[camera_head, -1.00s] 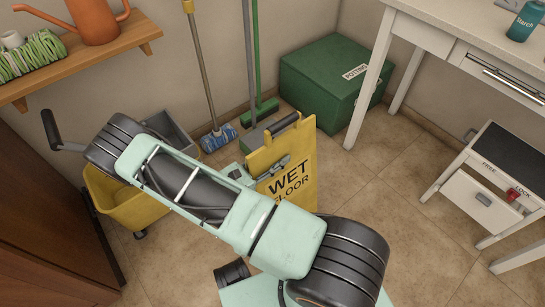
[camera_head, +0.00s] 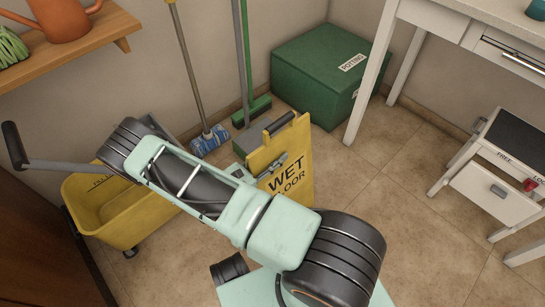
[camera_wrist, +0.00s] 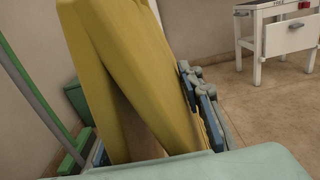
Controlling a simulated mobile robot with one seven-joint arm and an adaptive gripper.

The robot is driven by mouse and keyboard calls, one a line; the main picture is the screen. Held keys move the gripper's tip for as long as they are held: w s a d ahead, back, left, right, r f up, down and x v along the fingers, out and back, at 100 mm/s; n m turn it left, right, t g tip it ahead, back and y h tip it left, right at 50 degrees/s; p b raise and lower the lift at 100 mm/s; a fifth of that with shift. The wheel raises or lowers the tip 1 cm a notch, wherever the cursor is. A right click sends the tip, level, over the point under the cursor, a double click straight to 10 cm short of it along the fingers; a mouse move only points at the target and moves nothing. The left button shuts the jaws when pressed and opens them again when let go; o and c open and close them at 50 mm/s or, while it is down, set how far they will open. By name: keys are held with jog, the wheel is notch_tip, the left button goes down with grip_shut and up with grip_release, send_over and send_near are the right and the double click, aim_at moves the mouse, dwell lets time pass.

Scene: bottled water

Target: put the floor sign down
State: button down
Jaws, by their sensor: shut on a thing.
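The yellow floor sign (camera_head: 300,183), marked "WET FLOOR", stands upright in front of the brooms in the head view, its lower left part hidden by my arm. Its dark handle (camera_head: 281,123) is at the top. My gripper (camera_head: 262,172) is shut on the sign at its left side. In the wrist view the sign (camera_wrist: 125,80) fills the middle, with a gripper finger (camera_wrist: 200,100) against its right side. Whether the sign's foot touches the floor cannot be told.
A yellow mop bucket (camera_head: 125,212) stands left of my arm. A blue-headed mop (camera_head: 209,139) and a green broom (camera_head: 251,110) lean behind the sign. A green box (camera_head: 325,75) sits at the back. A white table (camera_head: 365,85) and small cabinet (camera_head: 485,190) are right. Floor between is clear.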

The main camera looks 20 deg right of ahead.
jog(key=shift+f, duration=0.45)
jog(key=c, duration=1.3)
grip_release()
jog(key=shift+f, duration=0.1)
jog(key=shift+a, duration=0.35)
jog(key=p+v, duration=0.2)
jog(key=v, duration=0.9)
jog(key=shift+s+a, duration=0.1)
jog(key=shift+a, duration=0.1)
